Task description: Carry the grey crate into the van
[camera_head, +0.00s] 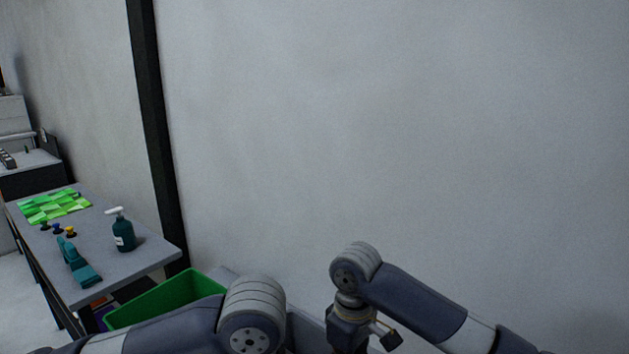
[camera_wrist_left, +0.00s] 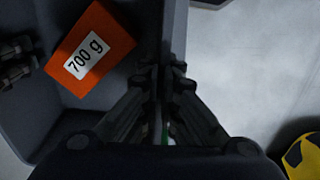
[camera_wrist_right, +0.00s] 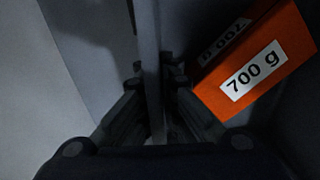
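The grey crate shows in the left wrist view (camera_wrist_left: 178,30) as a dark grey box with a raised side wall. It also shows in the right wrist view (camera_wrist_right: 148,30). An orange box labelled 700 g (camera_wrist_left: 90,48) lies inside it, with a dark metal item (camera_wrist_left: 17,62) beside it. My left gripper (camera_wrist_left: 165,75) has its fingers on both sides of one wall, closed on it. My right gripper (camera_wrist_right: 155,75) is likewise closed on a wall. In the head view my arms hide most of the crate and both fingertips.
A grey table (camera_head: 130,262) at the left holds a spray bottle (camera_head: 123,232), a teal tool (camera_head: 78,265) and green sheets (camera_head: 55,205). A green crate (camera_head: 165,298) stands near its end. A bare wall (camera_head: 400,130) fills the view ahead. No van is in view.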

